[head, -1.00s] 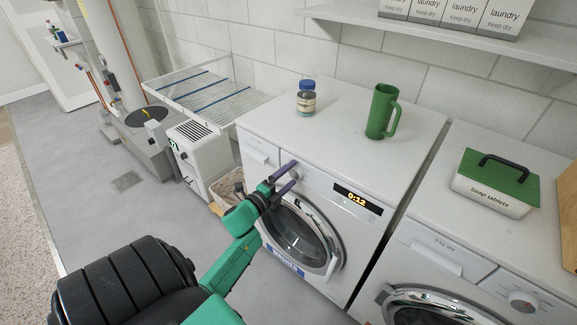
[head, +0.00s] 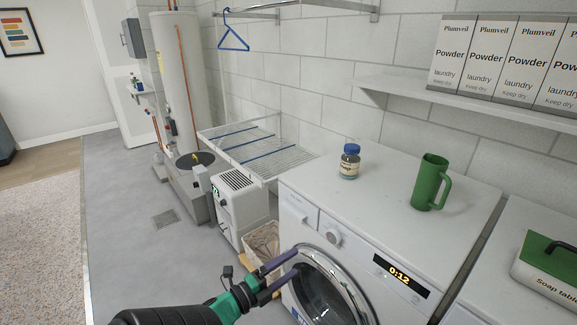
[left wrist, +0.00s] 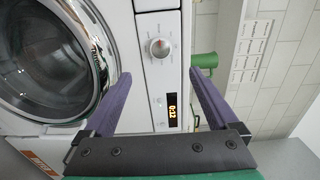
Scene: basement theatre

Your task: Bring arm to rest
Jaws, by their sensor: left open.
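My left gripper (head: 279,270) is in front of the washer (head: 345,272), near its round door and the left part of its front panel. Its two purple fingers are apart with nothing between them. In the left wrist view the open fingers (left wrist: 158,80) show before the washer's front, with the dial (left wrist: 159,47) and the 0:12 display (left wrist: 172,110) seen between and beyond them. I cannot tell whether a finger touches the washer. My right gripper is not in view.
On the washer stand a blue-capped jar (head: 349,162) and a green mug (head: 429,183). A soap tablets box (head: 546,262) sits on the machine at right. A dehumidifier-like white unit (head: 240,208), a basket (head: 262,246) and a wire drying rack (head: 250,146) are left of the washer. Grey floor at left is clear.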

